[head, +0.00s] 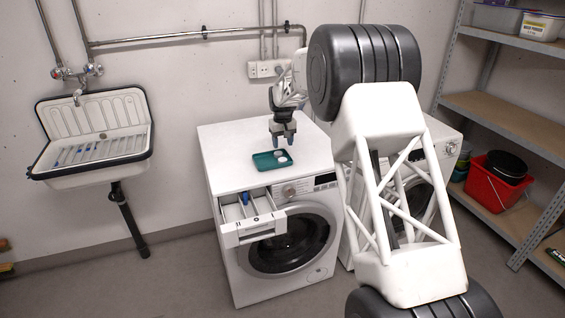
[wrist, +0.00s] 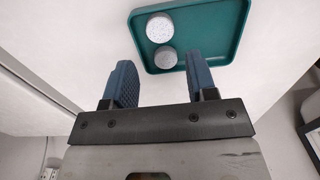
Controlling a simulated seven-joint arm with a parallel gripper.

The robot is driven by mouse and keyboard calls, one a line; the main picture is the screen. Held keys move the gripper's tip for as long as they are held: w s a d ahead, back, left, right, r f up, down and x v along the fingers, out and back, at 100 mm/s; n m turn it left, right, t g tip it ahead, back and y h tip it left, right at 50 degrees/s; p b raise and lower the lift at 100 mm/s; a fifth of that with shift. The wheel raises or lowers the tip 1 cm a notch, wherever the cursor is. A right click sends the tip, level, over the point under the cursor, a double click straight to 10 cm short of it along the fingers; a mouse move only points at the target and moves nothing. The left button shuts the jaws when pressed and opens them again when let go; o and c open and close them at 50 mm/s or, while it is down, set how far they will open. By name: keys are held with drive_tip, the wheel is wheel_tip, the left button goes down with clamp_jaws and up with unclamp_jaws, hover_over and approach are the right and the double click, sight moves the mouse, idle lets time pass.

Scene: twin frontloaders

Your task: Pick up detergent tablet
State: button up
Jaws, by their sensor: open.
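In the wrist view, one tablet (wrist: 160,28) lies farther from my gripper, and the other tablet (wrist: 166,58) lies closer. The tray also shows in the head view (head: 262,165). My gripper (wrist: 160,75) is open and empty, with its blue fingers apart. In the wrist view the near tablet appears between and beyond the fingertips. In the head view my gripper (head: 282,140) points down over the tray; its exact height above it is unclear.
The washing machine (head: 225,155) has its detergent drawer (head: 247,215) pulled out at the front, with something blue inside. A second machine stands to its right, partly hidden by my arm. A sink (head: 95,170) hangs at left; shelves and a red bucket (head: 492,190) stand at right.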

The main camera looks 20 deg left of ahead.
drive_tip(key=shift+f, duration=0.1)
drive_tip(key=shift+f, duration=1.2)
drive_tip(key=shift+f, duration=0.1)
drive_tip(key=shift+f, duration=2.5)
drive_tip(key=c, duration=0.7)
drive_tip(key=shift+r, duration=0.1)
